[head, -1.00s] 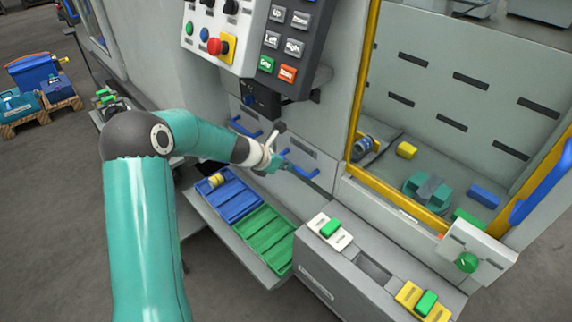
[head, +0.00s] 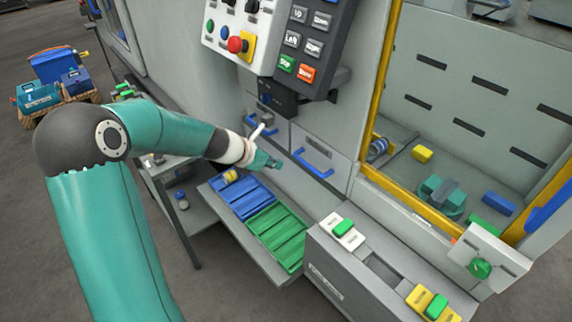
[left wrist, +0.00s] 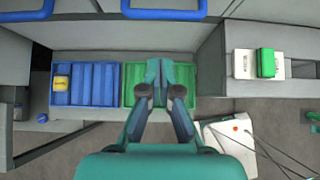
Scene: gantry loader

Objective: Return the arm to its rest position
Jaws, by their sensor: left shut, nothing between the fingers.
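My left arm comes in from the left in the head view, bent at a dark elbow. Its left gripper (head: 274,164) hangs in front of the grey machine front, above the blue and green trays. In the left wrist view the left gripper (left wrist: 155,74) points away from the camera with its fingers together and nothing between them. It lies in front of the green tray (left wrist: 131,92) and hides part of it. My right gripper shows in neither view.
The blue tray (head: 240,198) holds a yellow part (head: 230,176). The green tray (head: 285,222) looks empty. Blue drawer handles (head: 313,164) stick out near the gripper. A control panel (head: 280,40) overhangs above. A grey box with a green button (head: 343,227) stands right of the trays.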

